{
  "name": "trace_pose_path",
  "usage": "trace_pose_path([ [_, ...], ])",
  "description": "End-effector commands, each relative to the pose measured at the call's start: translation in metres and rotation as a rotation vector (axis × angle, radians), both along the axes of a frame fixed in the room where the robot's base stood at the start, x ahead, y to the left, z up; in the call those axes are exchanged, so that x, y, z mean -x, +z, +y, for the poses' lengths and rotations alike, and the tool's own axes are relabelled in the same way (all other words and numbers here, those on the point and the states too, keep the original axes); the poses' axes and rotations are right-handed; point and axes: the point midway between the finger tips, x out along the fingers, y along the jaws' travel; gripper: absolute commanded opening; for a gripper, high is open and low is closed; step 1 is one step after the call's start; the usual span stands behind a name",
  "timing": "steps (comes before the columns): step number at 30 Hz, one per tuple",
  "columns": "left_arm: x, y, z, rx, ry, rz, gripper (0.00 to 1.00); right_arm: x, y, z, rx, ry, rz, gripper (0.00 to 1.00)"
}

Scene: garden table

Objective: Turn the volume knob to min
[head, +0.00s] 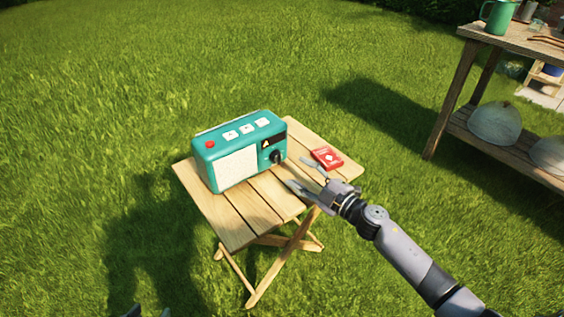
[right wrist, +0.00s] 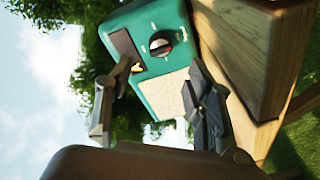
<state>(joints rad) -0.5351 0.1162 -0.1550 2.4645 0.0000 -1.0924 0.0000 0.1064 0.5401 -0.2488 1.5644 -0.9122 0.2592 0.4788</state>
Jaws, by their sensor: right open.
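A teal radio (head: 205,168) stands upright on a small slatted wooden table. Its dark volume knob (head: 276,157) is on the right part of the front face, below a small black panel. In the right wrist view the round knob (right wrist: 161,44) shows beyond the fingertips, with the cream speaker panel beside it. My right gripper (head: 299,172) is open and empty, in front of the radio and a little right of the knob. Its two fingers (right wrist: 165,72) are spread toward the radio's front, apart from the knob. The knob's setting is too small to read.
A red box (head: 327,158) lies on the table's right side, close to my right gripper. The wooden table (head: 232,228) has bare slats in front of the radio. A larger wooden bench (head: 464,70) with a green jug (head: 497,17) stands at the right. Grass surrounds them.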

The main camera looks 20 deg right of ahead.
Motion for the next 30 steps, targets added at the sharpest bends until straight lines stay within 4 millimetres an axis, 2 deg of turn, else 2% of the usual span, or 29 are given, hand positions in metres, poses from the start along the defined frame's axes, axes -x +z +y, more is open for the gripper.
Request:
trace_pose_path([
  [6, -0.023, 0.019, -0.009, 0.035, -0.011, -0.153, 0.4, -0.04, 0.0, 0.019, 0.0, -0.002, -0.003, 0.49],
  [12, -0.039, 0.039, -0.017, 0.064, -0.021, -0.278, 0.4, -0.063, -0.001, 0.031, 0.0, -0.002, -0.001, 0.49],
  [18, -0.045, 0.05, -0.019, 0.077, -0.024, -0.334, 0.4, -0.072, 0.0, 0.036, -0.001, -0.001, 0.0, 0.49],
  [26, -0.045, 0.051, -0.02, 0.078, -0.024, -0.338, 0.4, -0.072, 0.0, 0.036, -0.001, -0.001, 0.001, 0.49],
  [30, -0.045, 0.051, -0.02, 0.078, -0.024, -0.337, 0.4, -0.072, 0.0, 0.036, -0.001, -0.001, 0.001, 0.39],
])
